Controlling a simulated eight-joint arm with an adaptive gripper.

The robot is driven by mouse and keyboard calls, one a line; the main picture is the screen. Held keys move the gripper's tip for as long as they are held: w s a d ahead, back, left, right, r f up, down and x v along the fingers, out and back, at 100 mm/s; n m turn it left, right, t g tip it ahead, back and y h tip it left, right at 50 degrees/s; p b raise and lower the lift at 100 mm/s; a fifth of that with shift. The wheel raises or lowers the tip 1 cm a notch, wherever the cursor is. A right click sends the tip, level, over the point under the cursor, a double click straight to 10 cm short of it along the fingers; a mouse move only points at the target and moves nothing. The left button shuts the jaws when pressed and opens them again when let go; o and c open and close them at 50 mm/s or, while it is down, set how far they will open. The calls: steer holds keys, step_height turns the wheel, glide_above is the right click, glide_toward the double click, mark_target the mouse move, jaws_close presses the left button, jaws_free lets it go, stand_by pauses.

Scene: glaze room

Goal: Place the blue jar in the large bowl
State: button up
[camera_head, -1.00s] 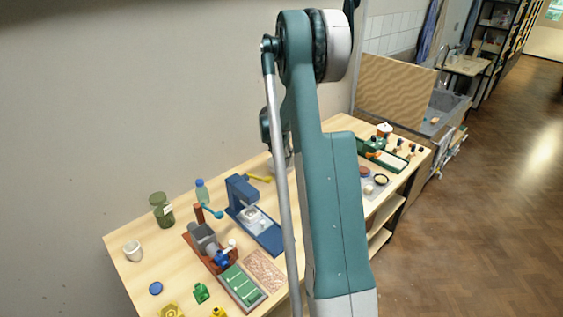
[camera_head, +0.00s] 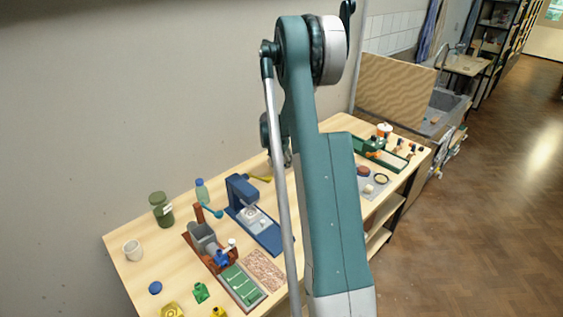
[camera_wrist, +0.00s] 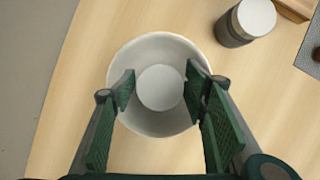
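In the wrist view a large pale bowl (camera_wrist: 185,52) lies below my gripper (camera_wrist: 160,90), whose two green-padded fingers are spread apart over it. A pale round disc (camera_wrist: 160,88) shows at the bowl's centre between the fingertips; I cannot tell whether it is the bowl's floor or a lid. No blue body shows there. A dark grey jar with a pale lid (camera_wrist: 246,22) stands apart from the bowl at the upper right. In the head view my arm hides the gripper and most of the area around it.
A green tray (camera_head: 375,157) is at the far end. A wooden block (camera_wrist: 296,8) lies beyond the grey jar.

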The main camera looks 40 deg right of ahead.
steer(key=shift+r, duration=0.15)
steer(key=v, duration=1.2)
stand_by(0.3)
steer(key=shift+a, duration=0.15)
stand_by(0.5)
steer(key=s+a+r+m+t, duration=0.1)
steer(key=s+a+r+m, duration=0.2)
steer(key=a+r, duration=0.5)
steer(key=s+a+r+m+t+y, duration=0.1)
steer(key=s+a+r+m, duration=0.25)
steer(key=a, duration=0.75)
steer(key=s+a+r+m+t, duration=0.1)
steer(key=s+a+r+m, duration=0.3)
steer(key=a, duration=0.6)
steer(key=s+a+m+t+y, duration=0.2)
steer(key=s+a+m, duration=1)
steer(key=s+a, duration=1.1)
steer(key=shift+s+a+t+y, duration=0.3)
steer(key=shift+s+a+y, duration=0.05)
steer(key=shift+s+y, duration=0.2)
